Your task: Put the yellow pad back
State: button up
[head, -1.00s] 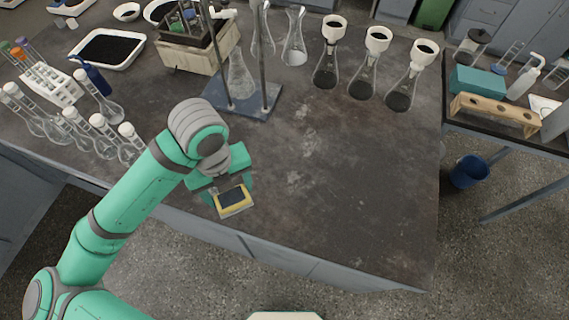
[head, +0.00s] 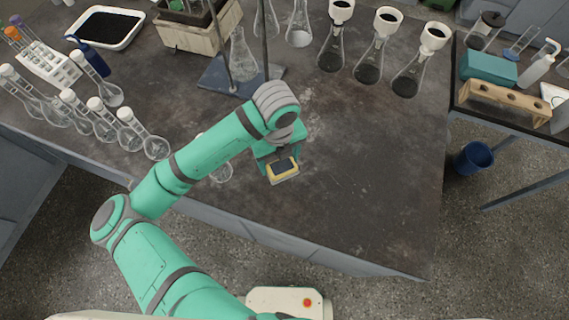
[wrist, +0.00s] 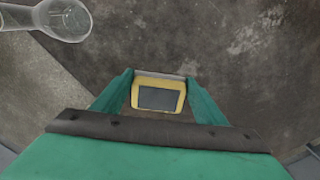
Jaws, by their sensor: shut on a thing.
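The yellow pad (head: 284,170) is a small yellow-framed block with a dark face. It is held in my gripper (head: 280,168), near the front edge of the dark worktop. In the wrist view the yellow pad (wrist: 158,96) sits between the two green fingers of my gripper (wrist: 158,98), which are shut on it at its sides. A light grey strip shows along its far edge. Whether the pad touches the worktop cannot be told.
Several glass flasks (head: 155,148) stand at the left, and one glass vessel (wrist: 65,18) is near my gripper. Flasks with white funnels (head: 380,50) stand at the back right. A stand base (head: 215,77) is behind my arm. The worktop's right part (head: 370,190) is clear.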

aim_at(283, 166)
jog(key=shift+w+d+f, duration=0.35)
jog(key=shift+d+f, duration=0.25)
jog(key=shift+f, duration=0.1)
jog(key=shift+w+d+f, duration=0.15)
jog(key=shift+f, duration=1.65)
jog(key=shift+f, duration=0.1)
jog(key=o, duration=1.1)
jog(key=shift+o, duration=0.2)
jog(key=shift+f, duration=0.1)
jog(key=shift+s, duration=0.2)
